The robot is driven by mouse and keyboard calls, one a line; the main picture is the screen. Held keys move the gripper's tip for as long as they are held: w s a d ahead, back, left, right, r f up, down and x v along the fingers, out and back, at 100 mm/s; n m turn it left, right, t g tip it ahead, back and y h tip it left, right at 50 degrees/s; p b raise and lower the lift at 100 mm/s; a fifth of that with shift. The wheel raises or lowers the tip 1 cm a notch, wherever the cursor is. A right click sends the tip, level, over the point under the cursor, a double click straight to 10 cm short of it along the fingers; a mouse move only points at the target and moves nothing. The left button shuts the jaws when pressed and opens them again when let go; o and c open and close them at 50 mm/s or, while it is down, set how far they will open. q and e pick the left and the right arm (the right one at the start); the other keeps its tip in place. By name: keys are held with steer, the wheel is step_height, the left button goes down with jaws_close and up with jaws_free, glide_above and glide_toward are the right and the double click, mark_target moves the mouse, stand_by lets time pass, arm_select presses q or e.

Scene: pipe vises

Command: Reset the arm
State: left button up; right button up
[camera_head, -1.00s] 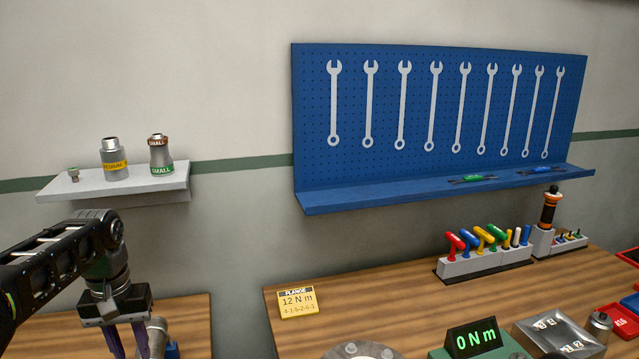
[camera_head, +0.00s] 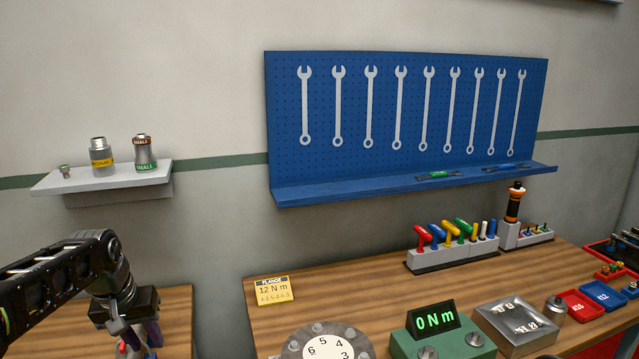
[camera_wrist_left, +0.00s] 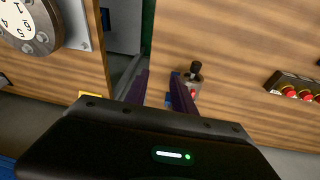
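My left arm comes in from the left in the head view. Its gripper (camera_head: 138,338) points down over the small left-hand wooden table, below the grey wall shelf. In the left wrist view the two dark purple fingers (camera_wrist_left: 160,88) stand apart with nothing visible between them. A small grey fitting with a black knob (camera_wrist_left: 195,67) and a blue base is beside the right-hand finger there; I cannot tell whether they touch. My right gripper is in neither view.
The grey shelf (camera_head: 75,183) holds medium and small sockets. The larger bench (camera_head: 350,292) carries a flange (camera_head: 292,348), a green torque readout showing 0 Nm (camera_head: 436,318), a tool rack (camera_head: 455,256) and red and blue trays. A blue wrench board (camera_head: 284,110) hangs behind.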

arm_select(q)
steer(key=d+f+m+t+h, duration=0.1)
steer(key=d+f, duration=0.7)
steer(key=f, duration=0.4)
steer(key=d+f+t+h, duration=0.1)
steer(key=d+f, duration=0.7)
steer(key=f, duration=0.3)
steer(key=s+d+f+g, duration=0.1)
steer(key=s+d+f, duration=0.3)
steer(key=s, duration=0.5)
steer(key=s+d+f+g+h, duration=0.1)
steer(key=s+d+f+g, duration=0.1)
steer(key=s+d+f, duration=0.2)
steer(key=s+d+f+g, duration=0.1)
steer(key=s+d+f, duration=0.3)
steer(key=s+f, duration=0.5)
steer(key=s, duration=0.5)
steer(key=shift+s+d+f+g+h, duration=0.15)
steer(key=shift+s+g+h, duration=0.15)
steer(key=shift+s+h, duration=0.1)
